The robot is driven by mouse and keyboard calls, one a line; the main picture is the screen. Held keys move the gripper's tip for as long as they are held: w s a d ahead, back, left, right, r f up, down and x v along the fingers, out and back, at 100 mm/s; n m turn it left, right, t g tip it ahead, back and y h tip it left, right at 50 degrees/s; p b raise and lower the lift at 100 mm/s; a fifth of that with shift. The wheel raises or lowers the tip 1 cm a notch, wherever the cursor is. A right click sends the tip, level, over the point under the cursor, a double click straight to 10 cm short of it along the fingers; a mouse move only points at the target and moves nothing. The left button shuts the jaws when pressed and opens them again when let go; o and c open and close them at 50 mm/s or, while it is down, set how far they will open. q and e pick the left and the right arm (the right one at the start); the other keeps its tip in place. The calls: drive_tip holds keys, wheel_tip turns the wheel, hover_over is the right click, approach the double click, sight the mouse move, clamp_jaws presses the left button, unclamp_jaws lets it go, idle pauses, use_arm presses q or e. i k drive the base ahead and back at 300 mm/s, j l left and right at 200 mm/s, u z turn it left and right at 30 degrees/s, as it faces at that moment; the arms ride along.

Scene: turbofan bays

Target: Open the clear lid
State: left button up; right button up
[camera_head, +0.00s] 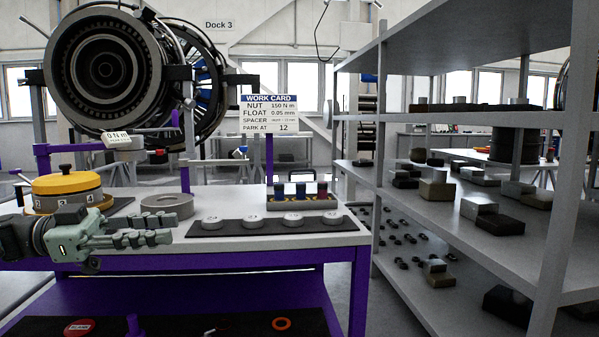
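My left gripper (160,238) reaches in from the left, level, in front of the grey tabletop. A small tan rack (302,204) with blue-topped and red-topped pieces stands at the back right of the table. A dark handle-like outline (293,172) shows just behind it. I cannot make out a clear lid for certain. My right gripper is not in view.
The purple-framed table (340,238) holds a dark mat (262,229) with several round pucks, a grey ring (167,212) and a yellow-topped round fixture (68,184). A grey shelf rack (353,148) stands close on the right. A work card (268,113) stands behind.

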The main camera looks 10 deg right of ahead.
sight(294, 170)
drive_tip(key=i+l, duration=0.35)
drive_tip(key=i, duration=0.15)
drive_tip(key=i+l, duration=0.3)
drive_tip(key=i, duration=0.25)
drive_tip(key=i+l, duration=0.35)
drive_tip(key=i, duration=0.15)
